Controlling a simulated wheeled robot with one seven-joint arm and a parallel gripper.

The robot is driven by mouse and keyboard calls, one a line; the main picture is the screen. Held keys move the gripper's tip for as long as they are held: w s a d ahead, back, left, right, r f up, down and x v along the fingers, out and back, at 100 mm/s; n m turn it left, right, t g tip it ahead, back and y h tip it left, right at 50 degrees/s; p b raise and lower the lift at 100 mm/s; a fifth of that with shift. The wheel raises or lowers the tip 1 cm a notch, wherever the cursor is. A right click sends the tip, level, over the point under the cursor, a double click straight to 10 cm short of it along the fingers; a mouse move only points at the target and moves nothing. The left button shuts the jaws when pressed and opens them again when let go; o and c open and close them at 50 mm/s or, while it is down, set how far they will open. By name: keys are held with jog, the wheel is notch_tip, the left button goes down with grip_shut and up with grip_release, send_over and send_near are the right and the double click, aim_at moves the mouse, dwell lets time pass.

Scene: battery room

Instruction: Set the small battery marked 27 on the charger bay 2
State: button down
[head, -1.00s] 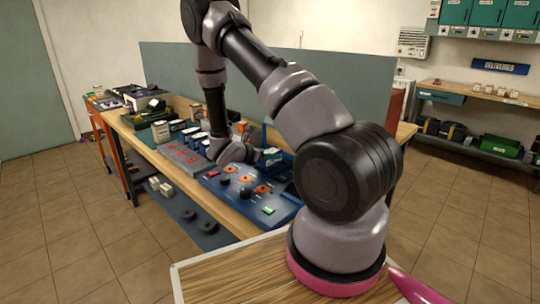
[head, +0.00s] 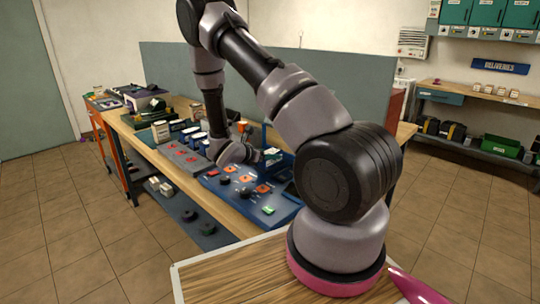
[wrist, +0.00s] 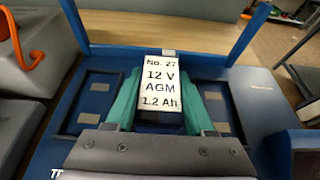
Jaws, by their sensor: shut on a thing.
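The small battery (wrist: 158,82) has a white label reading No. 27, 12 V AGM, 1.2 Ah. My gripper (wrist: 160,100) is shut on it, with a teal finger along each side. Below is the blue charger (wrist: 64,150), with a raised blue frame at its far side. Dark recessed bays with pale contacts show left and right of the battery, and the battery covers part of a middle one. I cannot tell whether it touches the charger. Bay numbers are not readable. In the head view, my gripper (head: 271,155) is small beside the blue frame.
A blue panel (head: 231,193) with knobs and coloured switches lies at the bench's near edge. A grey panel (head: 176,153) with red marks is left of it, with several batteries behind. In the wrist view, an orange curved part (wrist: 36,60) is at upper left.

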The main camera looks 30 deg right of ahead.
jog(key=shift+f, duration=0.4)
jog(key=c, duration=0.5)
grip_release()
jog(key=shift+c, duration=0.2)
jog(key=shift+v, duration=5.5)
